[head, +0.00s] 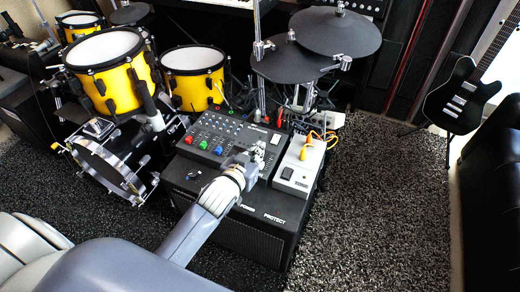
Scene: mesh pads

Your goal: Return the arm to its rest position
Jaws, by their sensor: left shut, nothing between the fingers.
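My left arm comes in from the lower left and reaches up over a black amplifier box (252,243). My left gripper (262,152) is over the right side of the control panel (212,142), which has knobs and red, green and blue buttons. The gripper is shut and empty. It is small in the picture, and I cannot tell whether it touches the panel. My right gripper is not in view.
A white switch box (299,176) with yellow and red plugs sits right of the panel. Yellow drums (113,88) stand at the left, dark cymbal pads (335,32) at the back. A black guitar (462,100) leans at the right. Speckled carpet (385,215) lies clear.

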